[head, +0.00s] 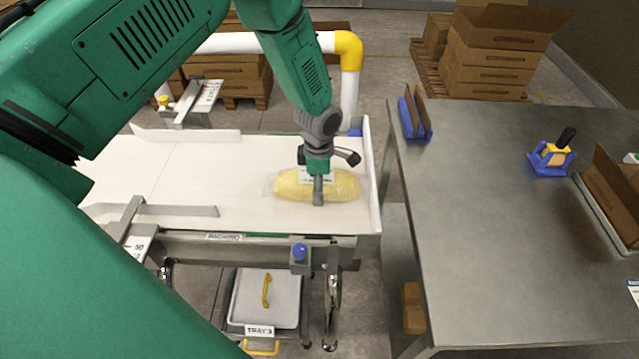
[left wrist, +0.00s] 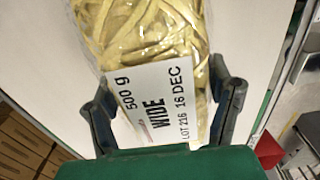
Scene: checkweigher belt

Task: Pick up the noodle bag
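The noodle bag (head: 345,186) is a clear bag of yellow noodles lying on the white belt, near its right end. In the left wrist view the bag (left wrist: 150,35) fills the upper middle, with a white label reading "500 g WIDE". My left gripper (head: 318,185) is over the middle of the bag, pointing down. In the left wrist view its two fingers (left wrist: 165,100) are spread apart, one on each side of the bag at the label. I cannot tell whether they touch it. My right gripper is not in view.
The belt (head: 220,165) has a raised wall at its right end and a low guide rail (head: 165,210) at front left. A grey table (head: 480,220) stands to the right, with a blue holder (head: 550,160).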

